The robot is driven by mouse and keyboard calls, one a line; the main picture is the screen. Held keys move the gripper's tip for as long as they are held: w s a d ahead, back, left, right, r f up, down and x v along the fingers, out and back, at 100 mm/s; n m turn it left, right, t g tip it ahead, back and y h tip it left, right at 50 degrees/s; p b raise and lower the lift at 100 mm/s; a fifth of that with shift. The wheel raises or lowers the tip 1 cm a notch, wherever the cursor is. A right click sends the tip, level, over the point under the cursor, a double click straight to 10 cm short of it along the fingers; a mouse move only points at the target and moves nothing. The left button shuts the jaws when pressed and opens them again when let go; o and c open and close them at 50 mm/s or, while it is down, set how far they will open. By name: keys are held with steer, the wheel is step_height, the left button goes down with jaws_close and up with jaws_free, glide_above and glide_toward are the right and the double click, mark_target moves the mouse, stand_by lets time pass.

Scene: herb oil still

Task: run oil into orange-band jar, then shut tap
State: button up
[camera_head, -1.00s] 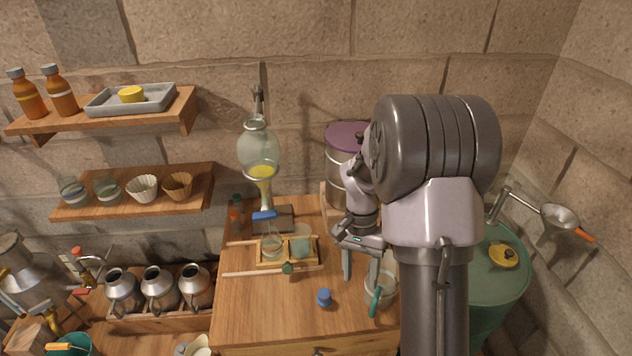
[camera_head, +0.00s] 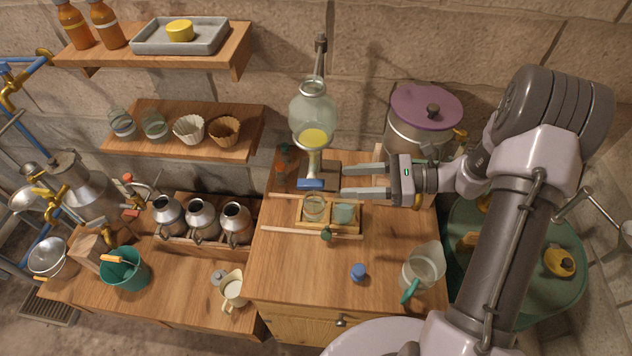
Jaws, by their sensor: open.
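A glass separating vessel (camera_head: 313,118) with yellow oil in its lower part hangs at the back of the wooden bench. Its blue tap handle (camera_head: 310,184) lies crosswise below the bulb. Two small glass jars, a left jar (camera_head: 315,207) and a right jar (camera_head: 344,214), stand in a wooden holder (camera_head: 328,230) below and in front of the tap. I cannot make out an orange band on either jar. My gripper (camera_head: 344,181) is open and empty, its fingers pointing left, just right of the tap handle and apart from it.
A steel pot with a purple lid (camera_head: 426,106) stands behind my gripper. A glass jug with a green handle (camera_head: 422,270) and a blue stopper (camera_head: 358,271) are on the front right of the bench. The bench front left is clear.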

mark_target(320, 182)
steer(key=b+x, duration=0.1)
steer(key=x, duration=0.9)
steer(key=shift+a+f, duration=0.1)
jaws_close()
